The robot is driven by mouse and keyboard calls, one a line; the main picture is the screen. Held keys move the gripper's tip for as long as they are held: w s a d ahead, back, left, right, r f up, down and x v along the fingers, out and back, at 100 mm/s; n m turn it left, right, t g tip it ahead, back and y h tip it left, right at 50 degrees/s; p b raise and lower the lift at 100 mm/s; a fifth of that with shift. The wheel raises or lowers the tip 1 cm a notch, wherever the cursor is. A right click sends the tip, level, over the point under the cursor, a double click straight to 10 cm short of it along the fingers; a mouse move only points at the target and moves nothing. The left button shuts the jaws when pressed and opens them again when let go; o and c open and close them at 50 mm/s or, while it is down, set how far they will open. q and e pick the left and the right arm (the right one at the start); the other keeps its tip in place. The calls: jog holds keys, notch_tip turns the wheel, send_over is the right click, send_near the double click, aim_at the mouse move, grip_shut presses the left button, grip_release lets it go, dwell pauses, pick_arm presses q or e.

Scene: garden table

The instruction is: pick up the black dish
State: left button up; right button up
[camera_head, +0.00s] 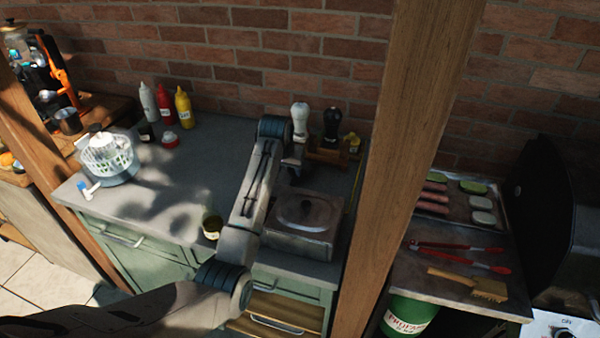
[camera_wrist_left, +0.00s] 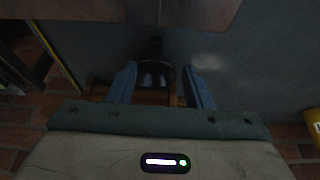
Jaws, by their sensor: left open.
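A dark, box-like lidded dish (camera_head: 297,240) stands on the grey counter, below my left gripper in the head view. In the left wrist view the fingers (camera_wrist_left: 159,88) are apart. A round black object (camera_wrist_left: 155,74) shows between or beyond them; I cannot tell whether they touch it. My right gripper is not in view.
White (camera_head: 300,118) and black (camera_head: 331,122) mills stand at a wooden rack (camera_head: 333,153) behind the dish. A wooden post (camera_head: 405,150) rises to the right. A small dark cup (camera_head: 212,227) is left of my forearm. Sauce bottles (camera_head: 164,103) stand near the brick wall.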

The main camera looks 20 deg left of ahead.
aim_at(294, 180)
pick_arm(q)
jog(key=shift+w+f, duration=0.3)
jog(key=shift+f, duration=0.25)
jog(key=shift+w+f, duration=0.15)
jog(key=shift+f, duration=0.15)
jog(key=shift+w+d+f, duration=0.15)
jog(key=shift+f, duration=0.05)
jog(key=p+x, duration=0.1)
jog(key=x, duration=0.1)
jog(key=p+x, duration=0.1)
jog(key=shift+w+d+f+p, duration=0.1)
jog(key=shift+d+f+p, duration=0.1)
jog(key=shift+f+p, duration=0.15)
jog(key=shift+w+f, duration=0.25)
jog(key=shift+f, duration=0.3)
grip_shut()
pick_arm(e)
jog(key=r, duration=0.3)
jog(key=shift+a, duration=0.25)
